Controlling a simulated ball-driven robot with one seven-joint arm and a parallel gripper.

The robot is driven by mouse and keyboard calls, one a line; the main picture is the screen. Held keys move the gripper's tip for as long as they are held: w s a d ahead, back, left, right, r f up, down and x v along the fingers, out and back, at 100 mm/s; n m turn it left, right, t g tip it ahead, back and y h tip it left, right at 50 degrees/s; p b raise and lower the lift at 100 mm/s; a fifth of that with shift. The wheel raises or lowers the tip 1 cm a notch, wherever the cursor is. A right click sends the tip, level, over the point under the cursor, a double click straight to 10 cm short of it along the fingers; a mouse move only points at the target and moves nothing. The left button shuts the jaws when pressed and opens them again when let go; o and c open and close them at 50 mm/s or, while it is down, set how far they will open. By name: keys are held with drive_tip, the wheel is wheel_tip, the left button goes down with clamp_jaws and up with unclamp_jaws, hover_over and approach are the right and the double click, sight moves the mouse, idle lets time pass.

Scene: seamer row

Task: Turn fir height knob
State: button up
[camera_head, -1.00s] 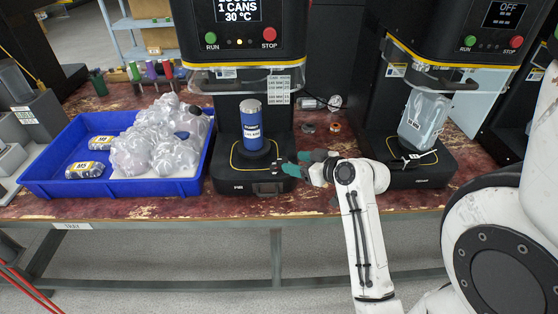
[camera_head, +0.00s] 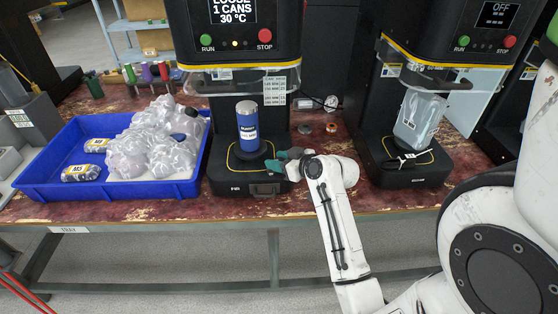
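The left seamer has a small label on its base (camera_head: 222,186) that seems to read FIR. A blue can (camera_head: 248,128) stands upright on its round plate. Its panel (camera_head: 236,12) shows 1 CANS and 30 °C. My gripper (camera_head: 280,161), with teal fingers, reaches in from the right at the right front of this base, just right of and below the can. The finger gap is too small to read, and I cannot tell whether it holds anything. No height knob is clearly visible; the gripper and wrist cover part of the base's right side.
Small rings (camera_head: 304,128) and a clear bottle (camera_head: 330,103) lie between the machines. Coloured spools (camera_head: 146,72) stand behind.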

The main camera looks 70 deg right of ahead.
drive_tip(key=c, duration=0.6)
drive_tip(key=shift+m+h+p, duration=0.3)
drive_tip(key=shift+p, duration=0.1)
drive_tip(key=shift+a+r+m+g+h+p, duration=0.1)
drive_tip(key=shift+r+m+g+h+p, duration=0.05)
drive_tip(key=shift+m+g+h+p, duration=1.05)
drive_tip(key=shift+m+h+p, duration=0.3)
drive_tip(key=shift+m+h, duration=0.1)
drive_tip(key=shift+f+m+g+h, duration=0.25)
drive_tip(key=shift+m+g+h, duration=0.25)
drive_tip(key=shift+m, duration=0.1)
drive_tip(key=shift+f+m+g+h+b, duration=0.15)
drive_tip(key=shift+m+g+h+b, duration=0.6)
drive_tip(key=shift+b, duration=0.45)
drive_tip(key=m+g+h+b, duration=0.1)
drive_tip(key=m+b, duration=0.1)
drive_tip(key=shift+g+b, duration=0.35)
drive_tip(key=shift+b, duration=0.05)
drive_tip(key=shift+r+m+g+b, duration=0.2)
drive_tip(key=shift+m+g+b, duration=0.15)
drive_tip(key=shift+g+b, duration=0.2)
